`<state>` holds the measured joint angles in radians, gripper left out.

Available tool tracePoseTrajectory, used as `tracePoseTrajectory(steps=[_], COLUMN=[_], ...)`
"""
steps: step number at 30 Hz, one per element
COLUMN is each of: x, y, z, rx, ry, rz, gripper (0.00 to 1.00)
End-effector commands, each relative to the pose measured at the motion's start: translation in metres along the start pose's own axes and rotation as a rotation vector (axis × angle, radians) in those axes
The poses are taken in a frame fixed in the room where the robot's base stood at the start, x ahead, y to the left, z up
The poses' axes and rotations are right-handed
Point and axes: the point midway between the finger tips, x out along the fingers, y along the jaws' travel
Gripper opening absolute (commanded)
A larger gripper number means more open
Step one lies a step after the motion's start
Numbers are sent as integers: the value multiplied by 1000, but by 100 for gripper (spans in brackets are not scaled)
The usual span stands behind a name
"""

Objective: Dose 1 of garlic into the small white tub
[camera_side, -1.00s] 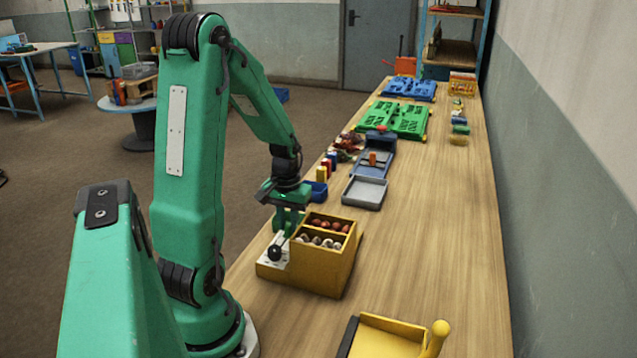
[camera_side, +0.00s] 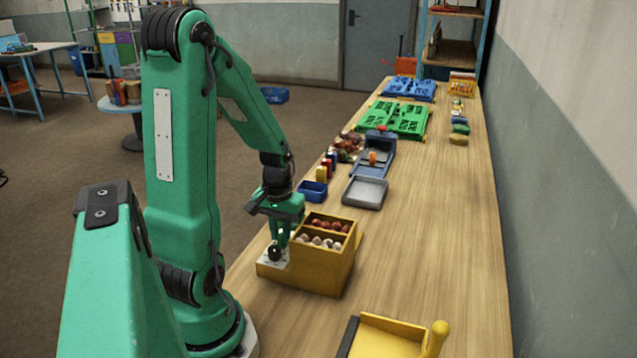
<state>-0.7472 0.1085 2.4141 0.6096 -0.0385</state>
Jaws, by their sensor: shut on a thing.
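A yellow two-compartment box (camera_side: 325,275) stands on the bench. Its nearer compartment holds several whitish bulbs that look like garlic (camera_side: 319,242); the farther one holds reddish-brown pieces (camera_side: 328,225). A pale plate (camera_side: 266,264) lies on a low ledge at its left, with a black round knob (camera_side: 275,254) on it. My gripper (camera_side: 279,243) points down at the knob, left of the box, and appears shut on it; the fingertips are small and partly hidden. I cannot pick out a small white tub.
A blue bin (camera_side: 313,191) and a grey tray (camera_side: 365,193) lie beyond the box. Small coloured bottles (camera_side: 324,171) stand behind the bin. A yellow tray with a knobbed handle (camera_side: 385,338) is at the front.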

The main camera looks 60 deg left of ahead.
Motion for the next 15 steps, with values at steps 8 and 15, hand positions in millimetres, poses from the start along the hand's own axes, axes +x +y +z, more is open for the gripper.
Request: tracePoseTrajectory(steps=[8,15], x=[0,0], y=[0,0], z=[4,3], rx=[1,1], ry=[-13,-11], rz=[0,0], gripper=[41,41])
